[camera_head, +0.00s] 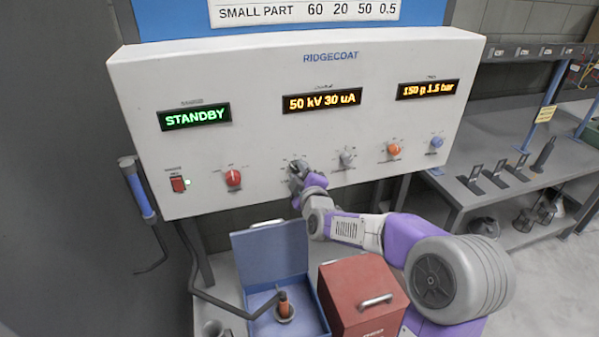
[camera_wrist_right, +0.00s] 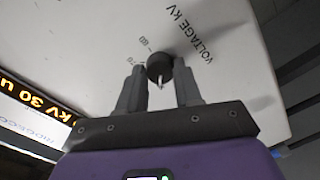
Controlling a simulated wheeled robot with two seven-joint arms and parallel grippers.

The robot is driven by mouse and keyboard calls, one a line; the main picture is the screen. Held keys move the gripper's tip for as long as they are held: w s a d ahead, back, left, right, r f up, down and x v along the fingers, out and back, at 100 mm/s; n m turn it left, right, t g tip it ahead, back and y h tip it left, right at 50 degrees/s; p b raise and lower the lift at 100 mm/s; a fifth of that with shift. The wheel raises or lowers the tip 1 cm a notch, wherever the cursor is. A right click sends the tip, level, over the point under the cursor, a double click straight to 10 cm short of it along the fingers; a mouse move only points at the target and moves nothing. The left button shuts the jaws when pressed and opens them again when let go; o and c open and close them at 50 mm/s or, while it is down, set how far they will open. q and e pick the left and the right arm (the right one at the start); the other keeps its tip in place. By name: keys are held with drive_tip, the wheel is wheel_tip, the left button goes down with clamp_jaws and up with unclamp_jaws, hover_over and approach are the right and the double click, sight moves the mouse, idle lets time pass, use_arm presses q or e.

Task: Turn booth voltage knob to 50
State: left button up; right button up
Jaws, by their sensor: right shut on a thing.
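The booth control panel (camera_head: 270,135) is white, and its middle display (camera_head: 322,100) reads "50 kV 30 uA" in orange. My right gripper (camera_head: 299,170) is at the panel front, below and left of that display. In the right wrist view the dark voltage knob (camera_wrist_right: 160,68) stands between the two fingers of my right gripper (camera_wrist_right: 158,84), which is shut on it. "VOLTAGE KV" and scale marks are printed beside the knob. In the head view the gripper mostly hides this knob. My left gripper is not in view.
A red knob (camera_head: 233,178) lies left of my gripper; a grey knob (camera_head: 348,157), an orange knob (camera_head: 393,149) and a blue knob (camera_head: 437,142) lie right. A red switch (camera_head: 178,184) sits far left. Below are an open blue box (camera_head: 270,252) and a red box (camera_head: 352,283).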

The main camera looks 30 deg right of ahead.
idle(0.4)
drive_tip(key=o, duration=1)
drive_tip(key=shift+o, duration=0.2)
drive_tip(key=shift+s, duration=0.1)
drive_tip(key=v, duration=0.7)
drive_tip(key=shift+s, duration=0.2)
